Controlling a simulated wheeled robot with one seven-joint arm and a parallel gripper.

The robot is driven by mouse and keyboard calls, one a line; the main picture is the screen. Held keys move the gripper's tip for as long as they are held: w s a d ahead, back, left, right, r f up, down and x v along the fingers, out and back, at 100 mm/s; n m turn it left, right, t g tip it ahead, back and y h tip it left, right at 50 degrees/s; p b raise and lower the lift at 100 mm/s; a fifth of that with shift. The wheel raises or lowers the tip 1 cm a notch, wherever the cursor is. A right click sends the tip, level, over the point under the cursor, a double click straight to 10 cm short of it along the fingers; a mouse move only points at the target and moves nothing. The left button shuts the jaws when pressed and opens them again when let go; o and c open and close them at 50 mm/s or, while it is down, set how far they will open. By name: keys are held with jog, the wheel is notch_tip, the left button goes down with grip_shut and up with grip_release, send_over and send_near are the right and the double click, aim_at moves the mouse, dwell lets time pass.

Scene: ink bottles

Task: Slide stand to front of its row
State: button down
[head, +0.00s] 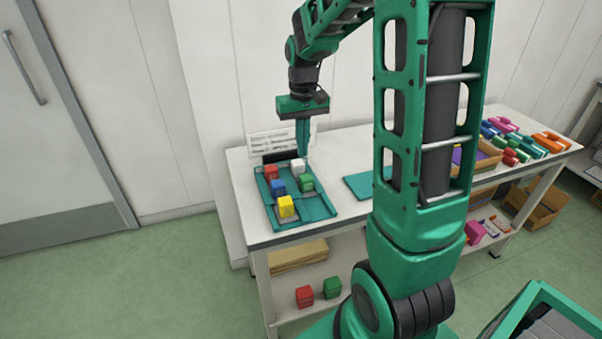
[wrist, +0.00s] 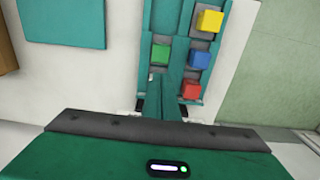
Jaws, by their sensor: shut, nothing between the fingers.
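A teal tray (head: 316,209) on the table has two rows of cube-shaped ink bottles. The left row in the head view holds red (head: 271,172), blue (head: 278,187) and yellow (head: 286,206). The right row holds white (head: 298,165) at the back and green (head: 307,183) ahead of it. My gripper (head: 303,155) is shut and empty, pointing down at the back of the right row, close to the white bottle. In the wrist view green (wrist: 160,53) stands beyond the fingers, and the white bottle is mostly hidden. Grey stand edges show under some bottles.
A white sign (head: 265,145) stands behind the tray. A flat teal mat (head: 360,185) lies to its right. The right row is clear ahead of the green bottle. Red (head: 304,296) and green (head: 332,287) bottles sit on the lower shelf.

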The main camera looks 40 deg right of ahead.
aim_at(306, 183)
jog(key=f, duration=1)
jog(key=shift+w+f, duration=0.1)
jog(key=shift+w, duration=0.15)
